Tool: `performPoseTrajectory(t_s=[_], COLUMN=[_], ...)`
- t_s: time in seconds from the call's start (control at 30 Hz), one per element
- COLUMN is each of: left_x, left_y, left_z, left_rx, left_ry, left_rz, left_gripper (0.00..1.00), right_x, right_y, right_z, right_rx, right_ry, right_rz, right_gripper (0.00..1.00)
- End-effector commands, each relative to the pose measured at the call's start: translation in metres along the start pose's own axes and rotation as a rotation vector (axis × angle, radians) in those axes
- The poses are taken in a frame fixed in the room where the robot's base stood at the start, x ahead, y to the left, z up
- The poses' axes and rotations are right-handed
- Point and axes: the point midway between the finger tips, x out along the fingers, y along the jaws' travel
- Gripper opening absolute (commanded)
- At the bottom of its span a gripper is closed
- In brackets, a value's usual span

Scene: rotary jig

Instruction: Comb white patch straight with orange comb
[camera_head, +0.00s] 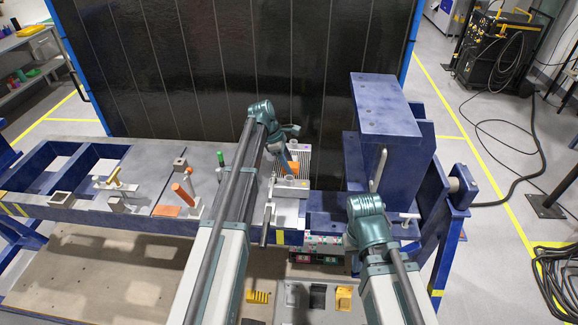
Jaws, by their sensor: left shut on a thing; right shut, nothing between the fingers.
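The white patch (302,159) is a pale ribbed panel standing in the middle of the blue fixture, just right of my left arm. My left gripper (287,158) is at the patch's left side. It is shut on what looks like the orange comb (294,146), a small orange strip partly hidden by the gripper. I cannot tell whether the comb touches the patch. My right arm's teal joint shows at the lower right, in front of the blue fixture; its gripper is hidden.
A blue upright box (386,105) stands right of the patch. The grey bench top at left holds a green-topped post (220,159), an orange block (166,211), an orange-handled tool (183,195) and metal clamps. A black panel (225,60) stands behind.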

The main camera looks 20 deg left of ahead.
Motion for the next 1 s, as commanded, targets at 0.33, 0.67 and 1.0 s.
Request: performPoseTrajectory(t_s=[0.33, 0.67, 1.0], left_x=[0.002, 0.001, -0.001], left_y=[0.027, 0.035, 0.06], left_z=[-0.003, -0.003, -0.004], left_rx=[0.0, 0.0, 0.0], left_ry=[0.001, 0.002, 0.002], left_rz=[0.001, 0.002, 0.002], left_gripper=[0.0, 0.0, 0.0], right_x=[0.003, 0.002, 0.001], right_y=[0.0, 0.0, 0.0], right_z=[0.0, 0.0, 0.0], right_rx=[0.0, 0.0, 0.0], right_ry=[0.0, 0.0, 0.0], right_rz=[0.0, 0.0, 0.0], right_gripper=[0.0, 0.0, 0.0])
